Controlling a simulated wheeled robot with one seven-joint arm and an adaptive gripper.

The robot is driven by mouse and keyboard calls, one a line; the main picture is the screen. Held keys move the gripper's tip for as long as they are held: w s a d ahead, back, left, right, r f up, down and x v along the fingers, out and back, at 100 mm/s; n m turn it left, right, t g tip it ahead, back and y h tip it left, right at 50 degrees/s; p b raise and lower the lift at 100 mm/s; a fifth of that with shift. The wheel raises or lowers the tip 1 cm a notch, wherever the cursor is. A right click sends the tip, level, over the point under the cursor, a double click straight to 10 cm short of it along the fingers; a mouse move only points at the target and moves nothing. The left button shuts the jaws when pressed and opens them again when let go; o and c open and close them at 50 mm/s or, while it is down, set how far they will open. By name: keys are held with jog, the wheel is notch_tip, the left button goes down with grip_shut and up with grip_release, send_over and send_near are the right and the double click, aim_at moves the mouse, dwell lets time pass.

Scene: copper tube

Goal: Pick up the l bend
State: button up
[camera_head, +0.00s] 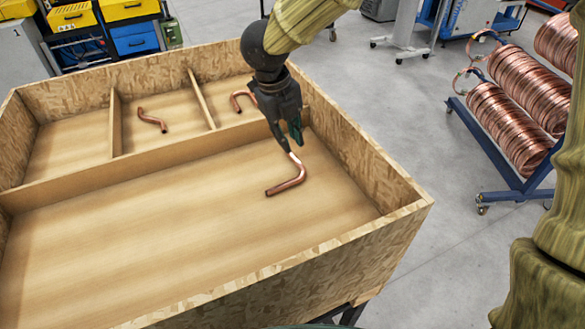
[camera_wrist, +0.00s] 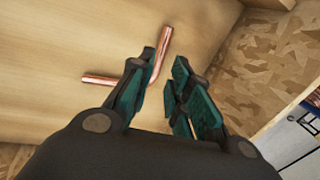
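The l bend (camera_head: 291,179), a bent copper tube, lies on the wooden floor of the large front compartment of the box. My gripper (camera_head: 292,146) is above the tube's upper end in the head view, pointing down. In the wrist view the l bend (camera_wrist: 158,62) shows beyond the left finger, which hides part of it near the bend. My gripper (camera_wrist: 168,65) is open there, with a gap between its dark green finger pads.
The wooden box (camera_head: 405,200) has raised walls and dividers; its right wall is near my gripper. An S-shaped copper tube (camera_head: 152,120) and a U-shaped one (camera_head: 240,99) lie in back compartments. The front compartment's left side is clear. Copper coils (camera_head: 510,130) stand on a blue rack at right.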

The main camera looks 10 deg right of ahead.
aim_at(295, 158)
jog(key=shift+w+f, duration=0.3)
jog(key=shift+f, duration=0.15)
jog(key=shift+s+d+f+p, duration=0.35)
jog(key=shift+s+f+p, duration=0.05)
jog(key=shift+f+p, duration=0.2)
jog(key=f, duration=0.1)
jog(key=f+p, duration=0.1)
jog(key=f, duration=0.1)
jog(key=shift+w+d+f, duration=0.25)
jog(key=shift+w+f, duration=0.15)
jog(key=shift+s, duration=0.15)
grip_shut()
